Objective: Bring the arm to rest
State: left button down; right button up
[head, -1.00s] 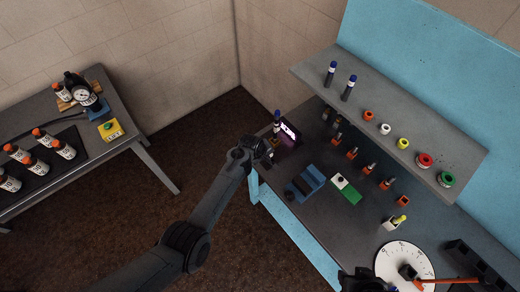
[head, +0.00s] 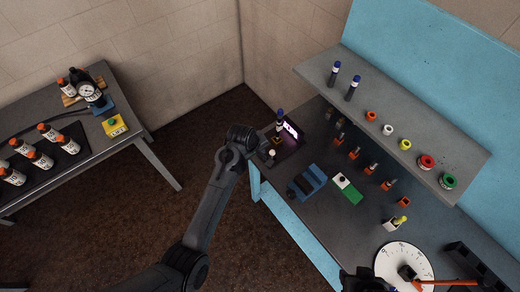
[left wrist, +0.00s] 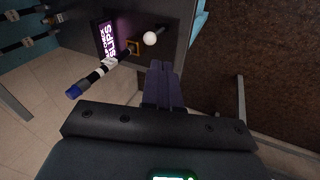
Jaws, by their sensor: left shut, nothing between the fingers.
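My left gripper (head: 243,134) is beyond the left end of the blue bench (head: 318,238), over the floor side in the head view. In the left wrist view its fingers (left wrist: 163,84) are together with nothing between them. They are apart from the blue-capped hose end (left wrist: 90,78) and the white ball knob (left wrist: 150,38) on the bench corner. A dark part (head: 362,281) at the bottom edge may be my right gripper; its fingers cannot be made out.
A small purple-lit screen (head: 291,130) stands at the bench's left end. A shelf (head: 310,72) with coloured rings runs above the bench. A grey table (head: 118,146) with several bottles stands at left. Floor between them is clear.

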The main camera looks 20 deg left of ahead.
dwell(0.4)
pick_arm(q)
jog(key=s+a+f+g+y, duration=0.15)
jog(key=s+f, duration=0.25)
jog(key=s, duration=0.4)
jog(key=s+a+f+g+p, duration=0.1)
jog(key=s+a+f, duration=0.25)
jog(key=s, duration=0.35)
jog(key=s+a+f+g, duration=0.1)
jog(key=s+a+f, duration=0.1)
jog(key=s+f, duration=0.45)
jog(key=s+a+r+m, duration=0.2)
jog(key=s+r+m, duration=0.3)
jog(key=s+r, duration=0.55)
notch_tip(320, 180, up, 11)
jog(key=m+t, duration=0.2)
jog(key=m, duration=0.4)
jog(key=shift+s+d+f+t+p, duration=0.15)
jog(key=shift+s+d+t+p, duration=0.2)
jog(key=shift+s+d+p, duration=0.1)
jog(key=shift+y, duration=0.25)
